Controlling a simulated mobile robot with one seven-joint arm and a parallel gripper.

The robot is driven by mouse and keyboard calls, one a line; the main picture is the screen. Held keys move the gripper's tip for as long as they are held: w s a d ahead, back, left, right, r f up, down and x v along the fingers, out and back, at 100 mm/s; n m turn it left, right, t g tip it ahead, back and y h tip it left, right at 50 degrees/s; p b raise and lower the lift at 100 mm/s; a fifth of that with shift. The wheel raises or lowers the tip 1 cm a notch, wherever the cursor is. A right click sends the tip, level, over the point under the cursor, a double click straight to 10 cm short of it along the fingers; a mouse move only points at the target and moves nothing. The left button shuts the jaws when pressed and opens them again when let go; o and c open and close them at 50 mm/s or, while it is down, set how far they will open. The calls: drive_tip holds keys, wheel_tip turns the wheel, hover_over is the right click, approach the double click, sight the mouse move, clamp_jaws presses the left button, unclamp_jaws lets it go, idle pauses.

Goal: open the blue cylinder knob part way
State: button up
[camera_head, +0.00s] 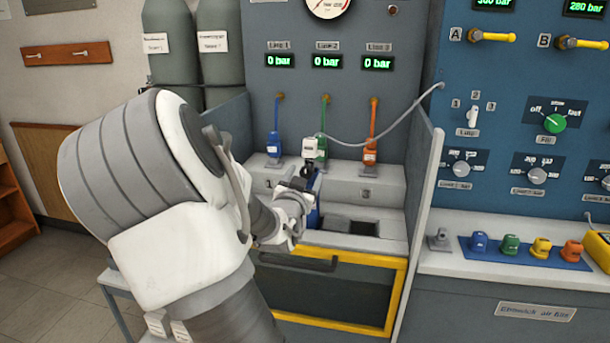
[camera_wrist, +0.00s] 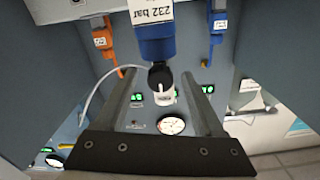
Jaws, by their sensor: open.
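The blue cylinder stands in the bench below the line connectors; in the head view only part of its blue body (camera_head: 314,214) shows behind my gripper (camera_head: 303,187). In the wrist view its blue body (camera_wrist: 158,46), labelled 232 bar, hangs from the top of the picture. Its black knob (camera_wrist: 160,74) is at the neck, with a white block (camera_wrist: 163,95) beyond it. My gripper (camera_wrist: 158,75) is open, one finger on each side of the knob, with gaps visible. I cannot tell how deep the fingertips reach.
The white block (camera_head: 309,147) has a grey hose (camera_head: 385,138) running right to the blue panel. Orange (camera_head: 371,150) and blue (camera_head: 274,144) connectors hang nearby. An empty dark slot (camera_head: 350,227) lies right of the cylinder. Side walls (camera_head: 427,190) bound the bench. All three line displays read 0 bar.

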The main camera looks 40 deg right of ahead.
clamp_jaws()
idle(0.3)
drive_tip(key=shift+r+n+p, duration=0.1)
drive_tip(key=shift+n+p, duration=0.2)
drive_tip(key=shift+p, duration=0.05)
drive_tip(key=shift+r+n+p, duration=0.1)
drive_tip(key=shift+n+p, duration=0.6)
drive_tip(key=shift+n, duration=0.2)
drive_tip(key=shift+n+p, duration=1.2)
drive_tip(key=shift+n, duration=0.9)
